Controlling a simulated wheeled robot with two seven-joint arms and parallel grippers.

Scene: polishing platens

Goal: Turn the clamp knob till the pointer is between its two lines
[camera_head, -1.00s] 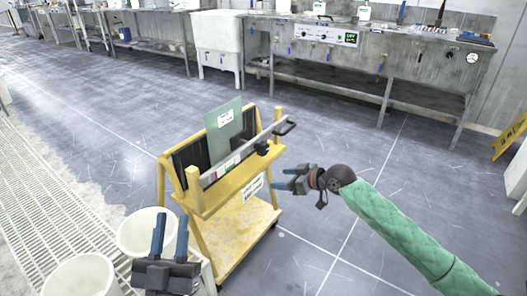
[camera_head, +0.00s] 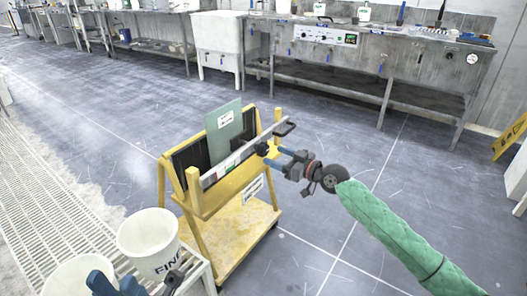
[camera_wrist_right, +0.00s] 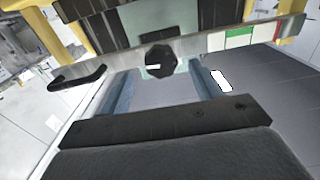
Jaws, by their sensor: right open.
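The dark clamp knob (camera_head: 262,149) sits on the grey clamp bar (camera_head: 232,164) of the yellow cart. In the right wrist view the knob (camera_wrist_right: 160,58) is round and lobed, with a short white mark near its lower left. A green, white and red label (camera_wrist_right: 240,37) is on the bar to its right. My right gripper (camera_head: 276,156) is open at the knob; its fingers flank the knob in the wrist view, with no contact visible. Two pointer lines cannot be made out. My left gripper (camera_head: 116,283) is at the lower edge, partly cut off.
The yellow cart (camera_head: 243,226) holds a green plate (camera_head: 224,135) upright behind the bar. A black handle (camera_head: 285,129) sticks out at the bar's end. White buckets (camera_head: 148,230) stand at the lower left.

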